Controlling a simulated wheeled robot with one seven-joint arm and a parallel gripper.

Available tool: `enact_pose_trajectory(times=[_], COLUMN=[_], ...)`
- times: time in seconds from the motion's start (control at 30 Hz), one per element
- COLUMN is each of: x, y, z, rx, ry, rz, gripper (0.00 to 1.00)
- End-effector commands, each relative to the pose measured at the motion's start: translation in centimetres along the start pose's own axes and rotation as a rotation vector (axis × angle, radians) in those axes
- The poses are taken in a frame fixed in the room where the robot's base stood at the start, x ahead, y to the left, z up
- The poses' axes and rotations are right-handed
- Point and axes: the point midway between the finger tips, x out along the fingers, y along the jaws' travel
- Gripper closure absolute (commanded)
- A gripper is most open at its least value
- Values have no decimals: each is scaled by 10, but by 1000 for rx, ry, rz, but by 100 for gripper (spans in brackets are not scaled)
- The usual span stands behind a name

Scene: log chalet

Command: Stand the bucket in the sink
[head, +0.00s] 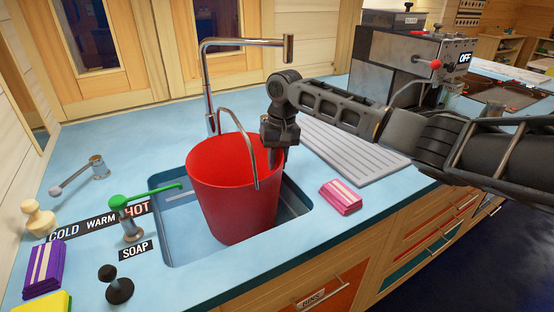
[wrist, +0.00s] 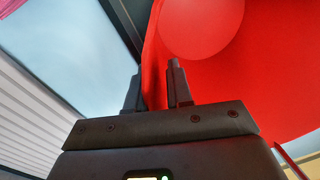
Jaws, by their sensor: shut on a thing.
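The red bucket (head: 230,195) is upright in the head view, with its lower part within the sink opening (head: 172,245). I cannot tell whether its base touches the sink floor. Its metal handle arches up over the rim. My gripper (head: 278,155) is shut on the right side of the bucket's rim. In the wrist view, my gripper's two fingers (wrist: 159,90) pinch the red bucket wall (wrist: 200,75), one finger on each side. Much of the sink is hidden behind the bucket.
A tall metal faucet (head: 207,85) stands behind the sink. A green-handled lever (head: 130,215) reaches over the sink's left edge. A pink sponge (head: 340,197) and a ribbed drainboard (head: 350,150) are at the right. A coffee machine (head: 395,65) stands further back.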

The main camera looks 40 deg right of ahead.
Motion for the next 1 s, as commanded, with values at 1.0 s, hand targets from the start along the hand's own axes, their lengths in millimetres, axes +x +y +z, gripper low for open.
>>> enact_pose_trajectory(times=[1.0], x=[-76], y=[-1], z=[0], rx=[-1], ry=[2], rz=[-1], gripper=[54])
